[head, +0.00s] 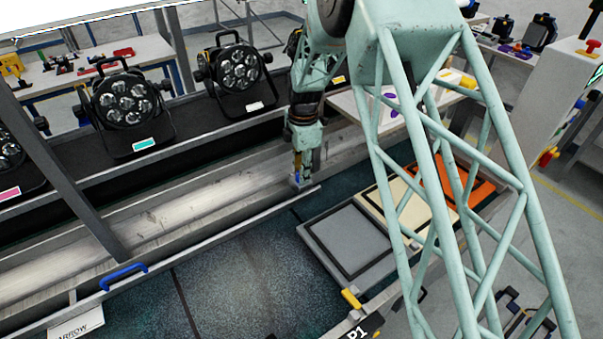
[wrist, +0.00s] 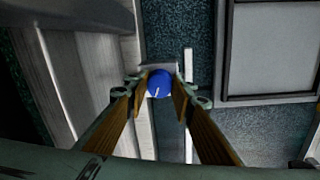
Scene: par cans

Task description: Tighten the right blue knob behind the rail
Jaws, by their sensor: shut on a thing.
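The blue knob (wrist: 159,83) is round with a white pointer mark, and it shows between the fingertips in the wrist view. In the head view only a bit of blue (head: 297,178) shows at the fingertips. My gripper (wrist: 158,92) is shut on the knob, with one finger on each side of it. In the head view my gripper (head: 301,172) points down at the rail (head: 225,209), near its right end. The head view hides most of the knob behind the fingers.
Several black par can lights, one of them here (head: 125,105), stand on the dark shelf behind the rail. A blue handle (head: 123,275) sits on the front rail at left. Grey, cream and orange trays (head: 345,243) lie to the right. The dark floor panel in front is clear.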

